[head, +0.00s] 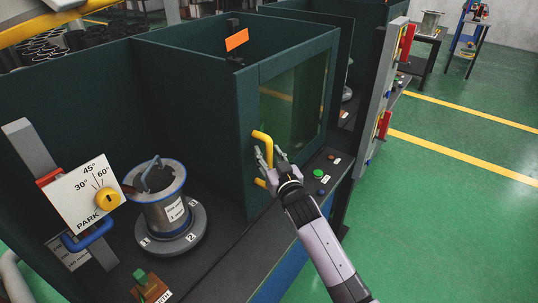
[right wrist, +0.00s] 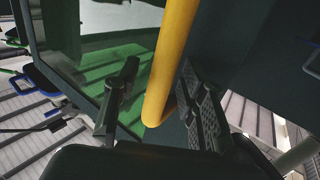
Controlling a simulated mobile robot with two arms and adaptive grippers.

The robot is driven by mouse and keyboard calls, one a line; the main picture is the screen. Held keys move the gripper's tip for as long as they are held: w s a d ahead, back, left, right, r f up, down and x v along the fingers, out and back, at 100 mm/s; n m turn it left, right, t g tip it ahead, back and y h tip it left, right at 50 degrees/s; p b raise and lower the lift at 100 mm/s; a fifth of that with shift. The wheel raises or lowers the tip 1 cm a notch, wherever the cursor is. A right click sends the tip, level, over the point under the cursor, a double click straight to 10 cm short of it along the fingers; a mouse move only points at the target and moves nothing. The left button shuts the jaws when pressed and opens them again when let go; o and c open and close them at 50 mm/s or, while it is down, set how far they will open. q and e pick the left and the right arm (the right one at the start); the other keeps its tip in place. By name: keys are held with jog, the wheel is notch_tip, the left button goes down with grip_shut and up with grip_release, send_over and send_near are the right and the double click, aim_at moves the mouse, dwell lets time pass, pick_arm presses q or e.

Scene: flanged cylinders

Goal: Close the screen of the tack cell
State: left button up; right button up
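The screen (head: 293,105) of the cell is a dark green framed panel with a tinted window and a yellow bar handle (head: 262,136). It stands at the right of the open bay, whose flanged cylinder (head: 164,205) is exposed. My right gripper (head: 270,160) is at the handle, its fingers spread. In the right wrist view the yellow handle (right wrist: 170,65) runs between the two separated dark fingers (right wrist: 160,108); I see a gap on the left finger's side, and contact on the right is unclear. My left gripper is not in view.
A dial plate (head: 85,195) with a yellow knob and blue handle stands at the left. A green button (head: 318,173) and other controls sit on the ledge right of the screen. Green floor (head: 430,220) lies free at the right.

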jog(key=shift+c, duration=0.5)
grip_shut()
